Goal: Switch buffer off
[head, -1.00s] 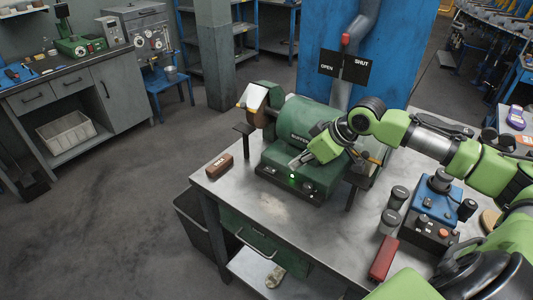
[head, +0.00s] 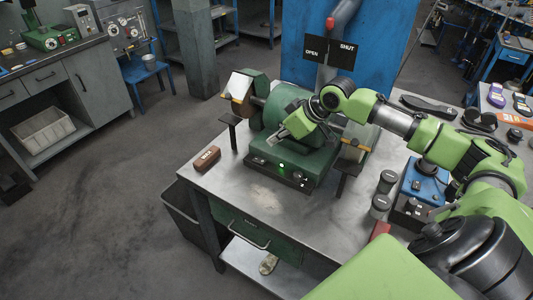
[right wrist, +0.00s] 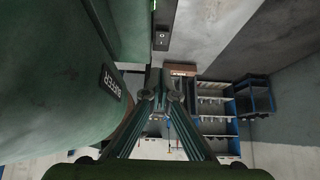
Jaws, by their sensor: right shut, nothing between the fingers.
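The green buffer (head: 290,108) stands on the metal table, with a wheel at each end. Its base carries a dark front panel (head: 280,175) with a lit green lamp (head: 282,165) and small controls. My right gripper (head: 280,134) is shut and empty, above the base and in front of the motor housing. In the right wrist view its fingertips (right wrist: 161,98) meet beside the green housing (right wrist: 50,80), which bears a dark label. A black panel with a rocker switch (right wrist: 162,38) shows beyond the fingertips, apart from them. My left gripper is not in view.
A brown block (head: 207,158) lies at the table's left edge. Dark tool rests flank the buffer. Dark jars (head: 387,181) and a blue box (head: 423,183) stand to the right. The metal table top (head: 250,190) is clear in front of the buffer.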

